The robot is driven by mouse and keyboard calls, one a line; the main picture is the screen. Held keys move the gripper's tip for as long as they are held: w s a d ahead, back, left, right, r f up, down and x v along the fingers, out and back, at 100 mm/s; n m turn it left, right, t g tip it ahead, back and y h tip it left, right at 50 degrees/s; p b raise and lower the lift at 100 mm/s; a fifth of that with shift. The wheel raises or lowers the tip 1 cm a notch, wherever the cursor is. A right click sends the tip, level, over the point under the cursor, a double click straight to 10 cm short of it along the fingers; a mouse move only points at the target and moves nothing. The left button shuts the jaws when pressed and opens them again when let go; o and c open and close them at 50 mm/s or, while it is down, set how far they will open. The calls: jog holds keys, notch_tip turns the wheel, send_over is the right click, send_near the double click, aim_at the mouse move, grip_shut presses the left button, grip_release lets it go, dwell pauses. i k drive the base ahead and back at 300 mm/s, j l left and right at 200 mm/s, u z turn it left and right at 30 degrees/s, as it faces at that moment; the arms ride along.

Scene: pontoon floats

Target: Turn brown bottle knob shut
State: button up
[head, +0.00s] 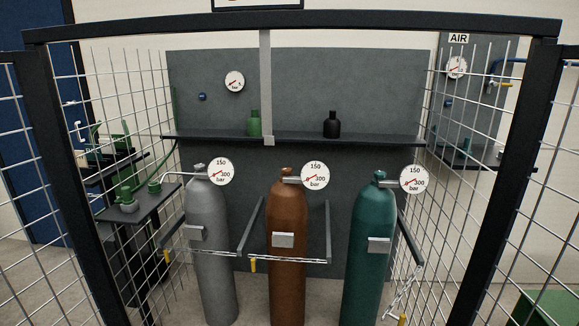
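The brown bottle (286,215) stands upright in the middle of three gas bottles inside a mesh cage. Its knob (286,171) is a small brown shape at the top of the neck, left of the bottle's white pressure gauge (315,175). The needle is small, and I cannot read it surely. Whether the knob is turned open or shut cannot be told. A chain (300,259) crosses in front of the brown bottle. My gripper is not in view.
A grey bottle (210,250) stands left and a teal bottle (368,250) right, each with a gauge. Black cage posts (85,180) and a top bar (300,26) frame the opening. A shelf (300,138) runs behind. A chain (401,300) hangs at the right.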

aim_at(287, 171)
jog(key=i+u, duration=0.1)
jog(key=i, duration=0.8)
jog(key=i+l, duration=0.2)
jog(key=i, duration=0.7)
jog(key=i+u, duration=0.3)
jog(key=k+j, duration=0.05)
